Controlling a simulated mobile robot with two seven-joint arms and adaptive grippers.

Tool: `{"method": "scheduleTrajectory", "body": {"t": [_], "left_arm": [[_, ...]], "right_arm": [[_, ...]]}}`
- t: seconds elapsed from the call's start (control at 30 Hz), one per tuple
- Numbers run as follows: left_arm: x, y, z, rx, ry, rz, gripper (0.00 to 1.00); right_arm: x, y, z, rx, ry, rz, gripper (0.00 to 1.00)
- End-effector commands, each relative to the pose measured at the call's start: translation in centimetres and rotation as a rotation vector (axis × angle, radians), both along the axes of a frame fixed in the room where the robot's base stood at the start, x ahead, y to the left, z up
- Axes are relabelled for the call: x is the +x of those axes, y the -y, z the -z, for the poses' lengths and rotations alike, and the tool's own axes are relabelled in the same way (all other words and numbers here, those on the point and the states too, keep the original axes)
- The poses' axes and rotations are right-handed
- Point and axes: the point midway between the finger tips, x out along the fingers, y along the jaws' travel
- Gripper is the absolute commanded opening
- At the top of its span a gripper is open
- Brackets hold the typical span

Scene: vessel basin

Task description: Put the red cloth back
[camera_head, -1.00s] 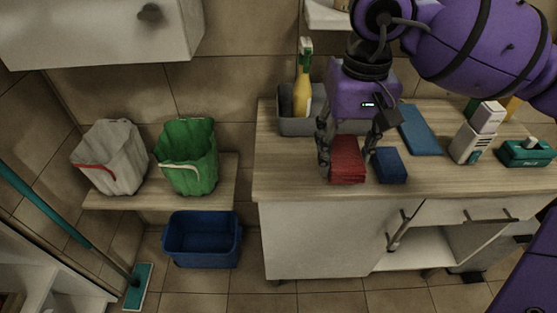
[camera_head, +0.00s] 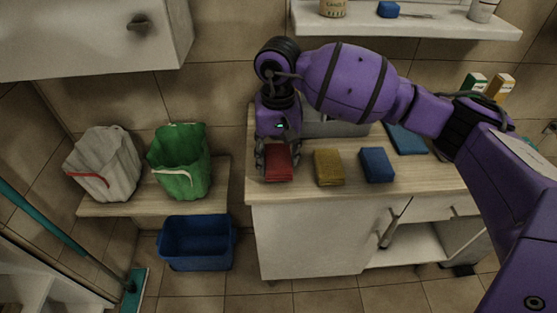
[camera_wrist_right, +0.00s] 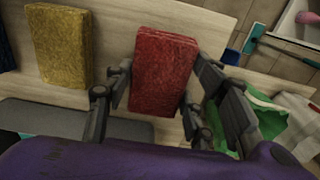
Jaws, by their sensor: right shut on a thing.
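The red cloth (camera_head: 279,165) is a folded block at the left end of the wooden counter (camera_head: 430,183). My right gripper (camera_head: 277,158) reaches down from behind and is shut on it. In the right wrist view the red cloth (camera_wrist_right: 163,72) sits between the two fingers of the right gripper (camera_wrist_right: 162,66). I cannot tell whether its underside touches the counter. A yellow cloth (camera_head: 328,167) lies to its right, apart from it, and a blue cloth (camera_head: 377,164) lies further right. My left gripper is not in view.
A grey bin (camera_head: 335,125) stands behind the cloths, partly hidden by my arm. A blue flat cloth (camera_head: 407,139) lies to the right.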

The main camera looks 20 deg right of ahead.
Motion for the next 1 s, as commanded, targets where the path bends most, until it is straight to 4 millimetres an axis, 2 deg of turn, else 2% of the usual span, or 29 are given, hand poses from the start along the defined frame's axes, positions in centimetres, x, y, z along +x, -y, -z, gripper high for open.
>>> {"method": "scheduleTrajectory", "body": {"t": [0.1,0.5,0.53,0.67,1.0], "left_arm": [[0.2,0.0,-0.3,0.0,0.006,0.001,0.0],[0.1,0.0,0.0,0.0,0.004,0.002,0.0],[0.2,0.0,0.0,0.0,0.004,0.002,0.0],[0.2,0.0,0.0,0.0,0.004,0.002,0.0],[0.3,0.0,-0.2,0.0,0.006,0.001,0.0]], "right_arm": [[-0.1,0.1,1.8,-0.001,-0.002,0.002,0.3],[-0.1,0.1,2.5,-0.002,-0.002,0.001,0.3],[-0.1,0.1,2.5,-0.002,-0.002,0.001,0.52],[-0.1,0.1,2.4,-0.001,-0.001,0.001,0.69],[-0.1,0.1,2.2,-0.001,0.0,0.001,0.7]]}}
